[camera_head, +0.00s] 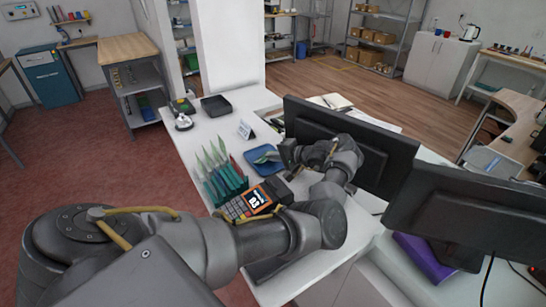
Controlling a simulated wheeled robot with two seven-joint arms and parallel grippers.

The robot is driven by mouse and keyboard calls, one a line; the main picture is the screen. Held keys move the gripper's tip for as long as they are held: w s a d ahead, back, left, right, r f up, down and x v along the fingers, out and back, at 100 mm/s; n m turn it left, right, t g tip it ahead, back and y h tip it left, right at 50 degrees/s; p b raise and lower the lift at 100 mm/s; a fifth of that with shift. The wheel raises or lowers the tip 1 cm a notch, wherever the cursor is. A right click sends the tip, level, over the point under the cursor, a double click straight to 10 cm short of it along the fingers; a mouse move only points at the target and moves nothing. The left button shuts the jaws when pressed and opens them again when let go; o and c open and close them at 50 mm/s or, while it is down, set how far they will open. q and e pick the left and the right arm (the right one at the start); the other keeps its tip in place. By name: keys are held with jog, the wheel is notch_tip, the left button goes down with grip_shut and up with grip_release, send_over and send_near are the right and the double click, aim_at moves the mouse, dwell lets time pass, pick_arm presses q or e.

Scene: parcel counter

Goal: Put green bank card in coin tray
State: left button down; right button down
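A small blue tray (259,168), likely the coin tray, lies on the white counter left of the near monitor. A flat grey-green piece (268,156) shows in it; I cannot tell whether it is the green bank card. My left arm reaches in from the lower left and bends back over the counter. My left gripper (286,153) is at the right edge of the blue tray, pointing left. Its fingers are small and dark, partly hidden by the wrist, so their opening and any held thing are unclear. My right gripper is out of view.
A white sign (246,130), a bell (183,121) and a black tray (216,106) are farther back. Two monitors (350,140) block the right side.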

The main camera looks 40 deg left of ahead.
pick_arm(q)
jog(key=shift+f, duration=0.15)
jog(key=c, duration=2)
grip_release()
jog(key=shift+c, duration=0.2)
jog(key=shift+d+r, duration=0.1)
jog(key=shift+r, duration=0.15)
jog(key=p+v, duration=0.3)
jog(key=v, duration=0.3)
jog(key=shift+d+r, duration=0.25)
jog(key=shift+d, duration=0.35)
